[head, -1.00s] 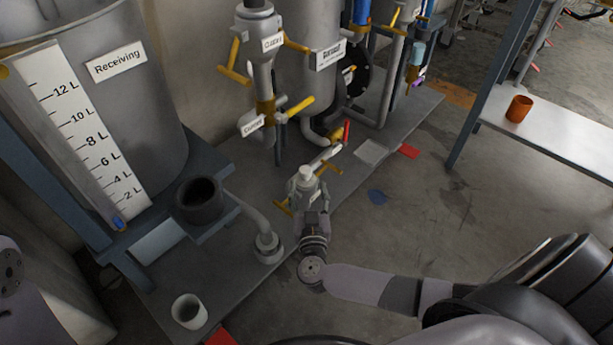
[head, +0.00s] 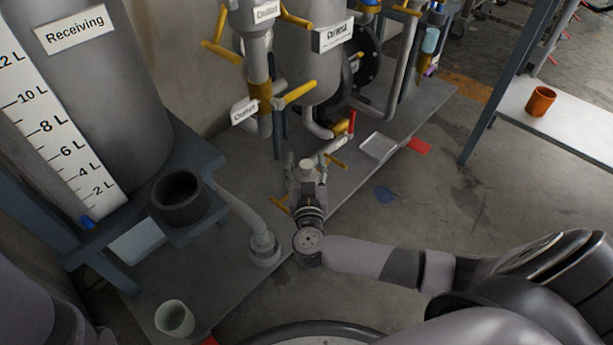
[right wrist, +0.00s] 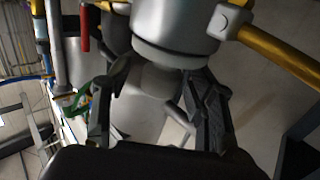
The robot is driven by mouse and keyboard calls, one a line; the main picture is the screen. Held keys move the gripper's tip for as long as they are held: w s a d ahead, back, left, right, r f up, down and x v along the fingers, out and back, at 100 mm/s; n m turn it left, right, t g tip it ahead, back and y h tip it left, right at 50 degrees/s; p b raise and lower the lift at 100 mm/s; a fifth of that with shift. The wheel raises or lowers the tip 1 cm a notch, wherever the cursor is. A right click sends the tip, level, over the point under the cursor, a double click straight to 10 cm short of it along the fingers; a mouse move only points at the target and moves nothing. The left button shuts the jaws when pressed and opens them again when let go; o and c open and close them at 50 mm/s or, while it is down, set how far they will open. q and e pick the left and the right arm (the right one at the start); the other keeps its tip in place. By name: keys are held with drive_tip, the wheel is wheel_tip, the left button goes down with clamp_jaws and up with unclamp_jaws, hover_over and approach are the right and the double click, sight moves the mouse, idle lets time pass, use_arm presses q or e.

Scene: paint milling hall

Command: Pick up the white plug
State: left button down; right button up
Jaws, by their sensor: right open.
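A pale, whitish plug (head: 306,166) shows at the top of a grey pipe fitting on the platform, in the middle of the head view. My right gripper (head: 308,188) is right in front of it and hides much of the fitting. In the right wrist view my right gripper (right wrist: 158,105) is open, with one dark finger on each side of a pale grey stub. I cannot tell for sure whether this stub is the plug, or whether the fingers touch it. My left gripper is not in view; only part of my left arm shows at lower left.
A yellow handle (right wrist: 275,48) and a big grey cylinder (right wrist: 178,30) are close to the fingers. A black cup (head: 180,203), a bent pipe (head: 243,218) and a white cup (head: 174,319) stand to the left. A white tray (head: 378,146) lies behind on the right.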

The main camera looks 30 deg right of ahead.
drive_tip(key=shift+c, duration=0.2)
clamp_jaws()
idle(0.4)
drive_tip(key=shift+r, duration=0.1)
